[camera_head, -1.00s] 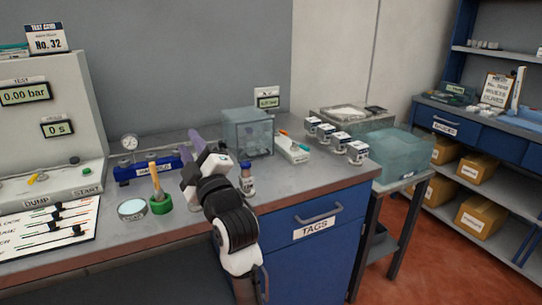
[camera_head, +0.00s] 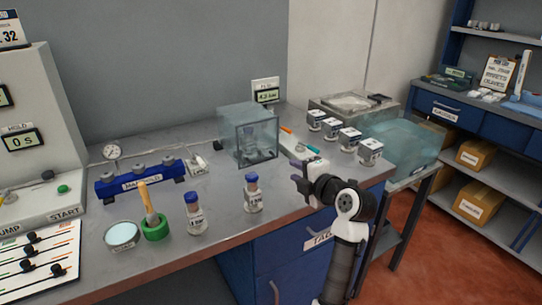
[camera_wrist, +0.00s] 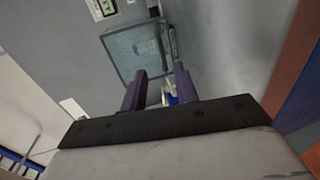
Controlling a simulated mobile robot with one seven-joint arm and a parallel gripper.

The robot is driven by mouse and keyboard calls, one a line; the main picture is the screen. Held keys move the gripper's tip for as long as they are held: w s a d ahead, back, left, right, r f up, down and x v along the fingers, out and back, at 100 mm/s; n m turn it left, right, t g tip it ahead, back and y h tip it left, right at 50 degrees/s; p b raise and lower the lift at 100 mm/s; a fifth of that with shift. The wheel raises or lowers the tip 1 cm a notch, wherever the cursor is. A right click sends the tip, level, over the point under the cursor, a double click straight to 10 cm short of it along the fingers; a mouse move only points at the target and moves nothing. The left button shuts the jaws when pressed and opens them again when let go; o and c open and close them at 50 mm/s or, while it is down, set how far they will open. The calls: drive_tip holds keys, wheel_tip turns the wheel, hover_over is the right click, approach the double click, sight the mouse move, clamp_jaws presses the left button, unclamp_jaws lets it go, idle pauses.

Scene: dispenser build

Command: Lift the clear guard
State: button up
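The clear guard (camera_head: 262,134) is a see-through box with grey edges on the bench, with a blue-capped bottle (camera_head: 249,142) inside. In the wrist view the guard (camera_wrist: 122,42) lies ahead of the fingers, up and slightly left. My gripper (camera_head: 299,181) is at the bench's front right, lower right of the guard and apart from it. In the wrist view my gripper (camera_wrist: 160,82) has its two purple fingers spread, with no object visibly held. A small white and blue thing shows beyond the finger gap; I cannot tell what it is.
Two capped bottles (camera_head: 253,194) (camera_head: 195,214) stand left of my gripper. A blue manifold (camera_head: 141,183) is at left. A bluish clear bin (camera_head: 400,148) stands on the side table.

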sight(272, 157)
drive_tip(key=p+x, duration=0.3)
drive_tip(key=x, duration=0.8)
drive_tip(key=shift+p+x, duration=0.4)
drive_tip(key=shift+x, duration=0.35)
drive_tip(key=shift+f, duration=0.1)
drive_tip(key=shift+c, duration=0.4)
clamp_jaws()
